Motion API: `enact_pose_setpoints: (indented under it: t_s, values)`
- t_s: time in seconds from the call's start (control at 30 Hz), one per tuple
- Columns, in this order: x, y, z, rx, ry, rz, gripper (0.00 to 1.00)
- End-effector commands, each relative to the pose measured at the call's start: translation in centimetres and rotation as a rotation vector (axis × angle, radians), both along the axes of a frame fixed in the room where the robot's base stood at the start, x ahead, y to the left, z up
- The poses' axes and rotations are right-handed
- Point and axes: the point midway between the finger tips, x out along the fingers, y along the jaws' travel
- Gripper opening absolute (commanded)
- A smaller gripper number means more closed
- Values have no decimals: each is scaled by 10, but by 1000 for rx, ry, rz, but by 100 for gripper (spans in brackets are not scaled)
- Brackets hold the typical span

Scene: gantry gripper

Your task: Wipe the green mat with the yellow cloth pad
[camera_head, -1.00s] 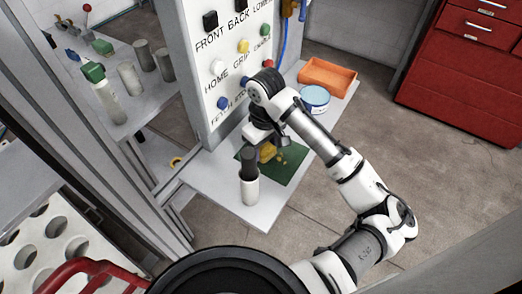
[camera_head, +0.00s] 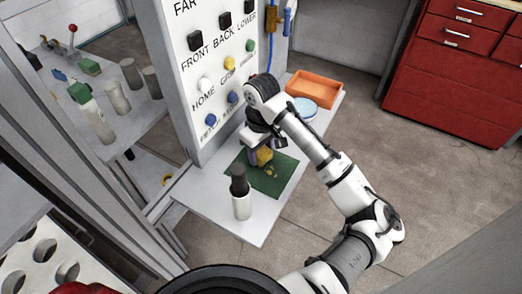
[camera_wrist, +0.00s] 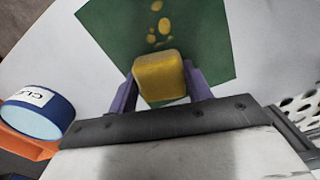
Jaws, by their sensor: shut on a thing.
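The green mat (camera_head: 277,186) lies flat on the light grey shelf. Several yellow spots (camera_wrist: 154,23) show on it in the wrist view. My gripper (camera_head: 263,150) is over the far part of the mat. It is shut on the yellow cloth pad (camera_wrist: 158,76), a rounded block between its two purple fingers. The pad also shows under the gripper in the head view (camera_head: 264,157). The spots lie just beyond the pad in the wrist view. I cannot tell whether the pad touches the mat.
A white bottle with a dark top (camera_head: 241,206) stands beside the mat's near left. A blue tub (camera_head: 304,108) and an orange tray (camera_head: 313,88) stand at the shelf's far end. The button panel (camera_head: 212,60) rises behind. A red drawer cabinet (camera_head: 450,70) stands right, across clear floor.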

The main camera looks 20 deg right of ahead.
Motion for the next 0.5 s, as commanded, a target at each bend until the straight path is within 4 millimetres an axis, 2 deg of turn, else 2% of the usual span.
enact_pose_setpoints:
  t_s: [0.2,0.5]
  values:
    - [0,1,25,1,-1,1,31]
    - [0,0,52,-3,-1,0,31]
